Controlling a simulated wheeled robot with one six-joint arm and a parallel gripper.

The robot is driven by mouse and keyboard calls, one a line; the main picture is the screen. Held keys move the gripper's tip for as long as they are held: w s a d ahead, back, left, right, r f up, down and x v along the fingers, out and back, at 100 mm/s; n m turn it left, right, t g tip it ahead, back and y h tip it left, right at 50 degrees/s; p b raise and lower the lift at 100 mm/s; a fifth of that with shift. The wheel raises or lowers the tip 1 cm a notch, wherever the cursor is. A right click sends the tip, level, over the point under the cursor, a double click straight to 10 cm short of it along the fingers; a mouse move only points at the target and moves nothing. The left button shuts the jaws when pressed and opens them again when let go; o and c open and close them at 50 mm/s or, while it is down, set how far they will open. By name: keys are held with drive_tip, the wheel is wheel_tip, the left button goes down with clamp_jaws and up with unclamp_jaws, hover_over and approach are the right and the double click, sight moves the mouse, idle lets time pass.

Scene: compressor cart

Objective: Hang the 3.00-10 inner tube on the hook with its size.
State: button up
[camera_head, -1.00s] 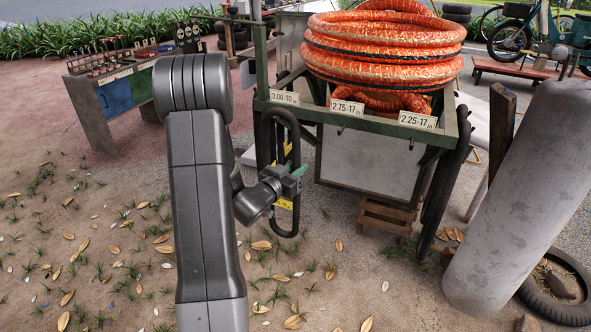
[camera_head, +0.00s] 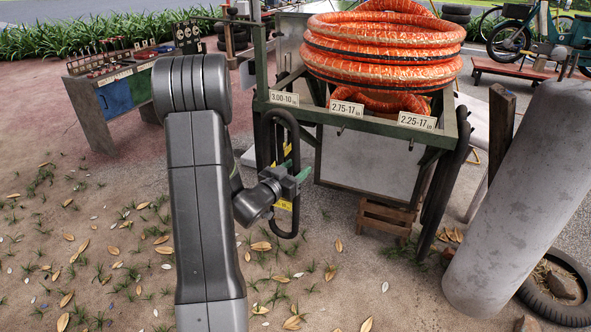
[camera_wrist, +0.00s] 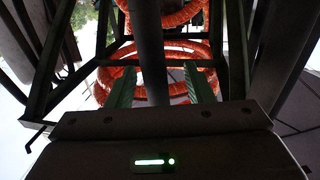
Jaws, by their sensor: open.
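The black inner tube (camera_head: 266,135) with yellow marks is a long upright loop just below the 3.00-10 sign (camera_head: 284,97) at the frame's left front corner. Its top end is at the rail under that sign and it appears to hang there; the hook itself is hard to make out. My gripper (camera_head: 294,171) is at the loop's right side, around mid-height, with its green fingertips apart. In the wrist view my gripper (camera_wrist: 161,88) has a dark strand of the tube (camera_wrist: 151,62) between its open fingers, with gaps on both sides.
The green frame's rail also carries the 2.75-17 sign (camera_head: 346,107) and 2.25-17 sign (camera_head: 417,121); black tubes (camera_head: 443,180) hang at its right end. An orange hose coil (camera_head: 385,45) sits above. A wooden crate (camera_head: 387,216) and grey cylinder (camera_head: 520,200) stand right. Ground in front is clear.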

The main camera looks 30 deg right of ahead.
drive_tip(key=v, duration=1.3)
drive_tip(key=shift+a+b, duration=0.25)
drive_tip(key=shift+b, duration=0.1)
drive_tip(key=shift+s+r, duration=0.1)
drive_tip(key=shift+s, duration=0.05)
drive_tip(key=x, duration=1.3)
drive_tip(key=shift+d+p, duration=0.3)
drive_tip(key=shift+p, duration=0.05)
drive_tip(key=shift+w+r+p, duration=0.2)
drive_tip(key=shift+r+p, duration=0.05)
drive_tip(key=shift+p, duration=0.1)
drive_tip(key=shift+s+a+r, duration=0.1)
drive_tip(key=shift+r, duration=0.15)
drive_tip(key=shift+f, duration=0.1)
